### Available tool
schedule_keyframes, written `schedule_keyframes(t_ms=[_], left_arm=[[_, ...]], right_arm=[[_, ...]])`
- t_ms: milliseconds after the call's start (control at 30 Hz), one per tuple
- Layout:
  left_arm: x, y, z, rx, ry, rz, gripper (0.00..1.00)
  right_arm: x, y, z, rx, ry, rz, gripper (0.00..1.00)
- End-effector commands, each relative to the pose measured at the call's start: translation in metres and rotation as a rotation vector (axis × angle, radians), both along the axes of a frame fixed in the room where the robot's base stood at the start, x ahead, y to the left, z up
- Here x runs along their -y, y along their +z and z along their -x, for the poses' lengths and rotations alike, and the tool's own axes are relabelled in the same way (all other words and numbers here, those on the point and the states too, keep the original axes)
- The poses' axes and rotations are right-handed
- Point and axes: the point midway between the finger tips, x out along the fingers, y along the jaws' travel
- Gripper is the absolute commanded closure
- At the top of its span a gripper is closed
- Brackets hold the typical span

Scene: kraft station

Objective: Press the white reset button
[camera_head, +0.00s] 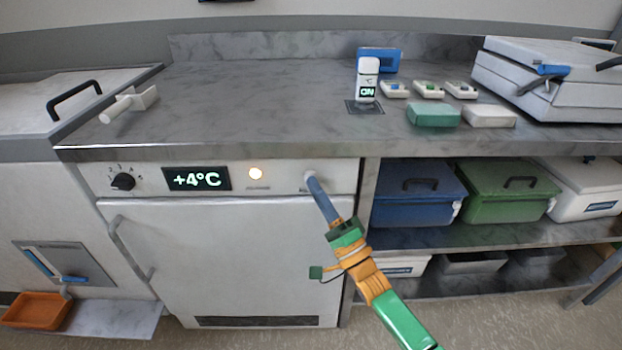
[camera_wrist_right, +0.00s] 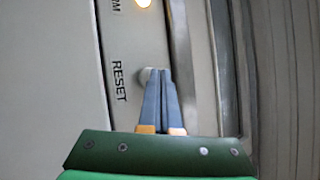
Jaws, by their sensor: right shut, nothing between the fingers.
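The white reset button (camera_wrist_right: 145,73) is on the fridge's front panel, beside the word RESET in the right wrist view. In the head view, the button (camera_head: 308,176) is mostly covered by my right gripper (camera_head: 312,182). My right gripper also shows in the right wrist view (camera_wrist_right: 160,73). Its blue fingers are shut with nothing between them, and their tips are at the button. I cannot tell how far the button is pushed in. My left gripper is not in view.
The panel (camera_head: 90,177) also has a black knob (camera_head: 123,181), a +4°C display (camera_head: 197,179) and a lit lamp (camera_head: 256,173). The steel worktop (camera_head: 250,100) overhangs just above. Blue (camera_head: 412,208) and green (camera_head: 505,205) boxes sit on the shelf at right.

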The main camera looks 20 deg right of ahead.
Motion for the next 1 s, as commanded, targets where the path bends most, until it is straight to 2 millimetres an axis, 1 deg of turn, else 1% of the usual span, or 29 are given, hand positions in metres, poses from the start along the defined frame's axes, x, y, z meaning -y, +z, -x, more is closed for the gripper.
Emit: schedule_keyframes(t_ms=[467,733,867,1000], left_arm=[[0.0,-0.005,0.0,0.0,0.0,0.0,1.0],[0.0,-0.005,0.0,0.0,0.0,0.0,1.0],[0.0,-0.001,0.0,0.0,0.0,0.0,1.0],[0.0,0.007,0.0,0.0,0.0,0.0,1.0]], right_arm=[[0.002,0.0,-0.006,0.001,0.0,0.0,1.0],[0.002,0.0,-0.005,0.0,0.0,0.0,1.0],[0.001,0.001,-0.002,-0.001,0.0,0.0,1.0],[-0.002,0.002,0.005,-0.001,0.001,0.0,1.0]])
